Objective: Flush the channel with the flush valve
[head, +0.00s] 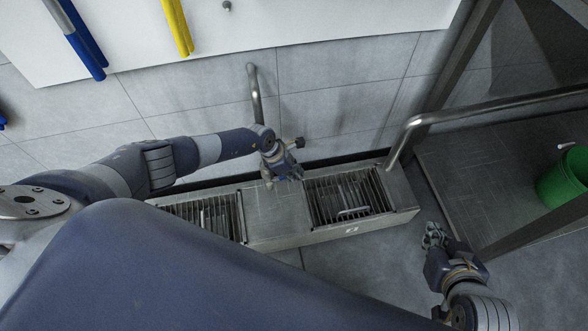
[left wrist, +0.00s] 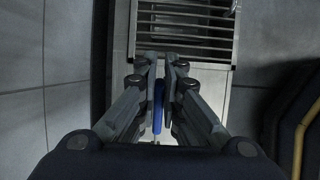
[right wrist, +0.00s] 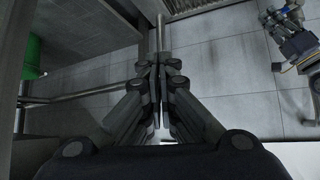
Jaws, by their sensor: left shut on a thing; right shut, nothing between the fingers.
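The channel (head: 277,232) is a long metal trough along the foot of the tiled wall, with slatted grates on either side of a plain metal plate. My left gripper (head: 283,181) is over the plate between the grates, near the wall. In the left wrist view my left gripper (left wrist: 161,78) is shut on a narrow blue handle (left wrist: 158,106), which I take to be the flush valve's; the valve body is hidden. My right gripper (head: 433,237) is shut and empty above the floor, right of the channel. It also shows in the right wrist view (right wrist: 159,75).
A bent metal pipe (head: 254,84) comes down the wall behind my left gripper. A metal rail (head: 480,107) descends to the channel's right end. A green bucket (head: 566,180) stands at the far right. Blue and yellow handles (head: 178,27) hang on the white board.

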